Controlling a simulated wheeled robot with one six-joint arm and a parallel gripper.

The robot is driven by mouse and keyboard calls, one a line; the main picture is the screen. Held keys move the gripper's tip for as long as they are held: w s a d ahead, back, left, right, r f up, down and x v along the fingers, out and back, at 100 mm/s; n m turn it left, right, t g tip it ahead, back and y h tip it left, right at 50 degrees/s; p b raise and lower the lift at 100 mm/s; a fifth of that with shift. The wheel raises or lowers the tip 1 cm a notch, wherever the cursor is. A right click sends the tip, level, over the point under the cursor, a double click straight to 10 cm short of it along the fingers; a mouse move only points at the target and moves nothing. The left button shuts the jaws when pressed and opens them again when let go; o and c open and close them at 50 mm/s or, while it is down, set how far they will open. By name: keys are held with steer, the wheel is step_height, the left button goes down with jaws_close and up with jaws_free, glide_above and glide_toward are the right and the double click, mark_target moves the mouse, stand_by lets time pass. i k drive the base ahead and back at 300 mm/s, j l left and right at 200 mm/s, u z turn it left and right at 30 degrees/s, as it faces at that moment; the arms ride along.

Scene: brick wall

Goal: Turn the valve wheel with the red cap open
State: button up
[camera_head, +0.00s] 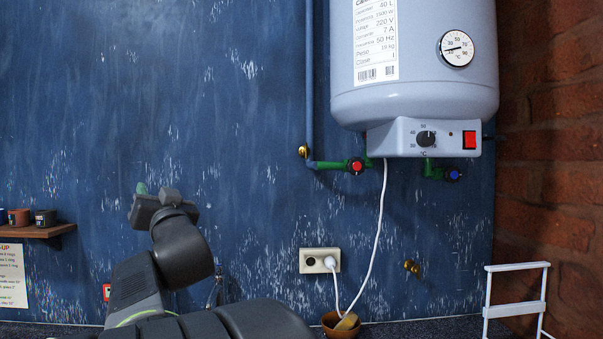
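The valve wheel with the red cap (356,165) sits on a green pipe fitting below the left underside of the white water heater (415,75). A second valve wheel with a blue cap (453,174) is on the right green fitting. My gripper (156,204) is well to the left of the red-capped valve and lower, apart from it, in front of the blue wall. It is seen from behind, so its fingers are mostly hidden and I cannot tell whether it is open. A small green thing (141,188) shows just above it.
A white cable (379,225) hangs from the heater to a wall socket (319,260). A blue pipe (310,80) runs down left of the heater. A shelf with cups (37,230) is at far left, a brick wall (550,150) at right, a white rack (515,300) at lower right.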

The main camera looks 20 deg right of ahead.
mark_target(356, 166)
steer(key=i+z, duration=0.2)
steer(key=z, duration=0.15)
steer(key=i+z, duration=0.15)
steer(key=z, duration=1.1)
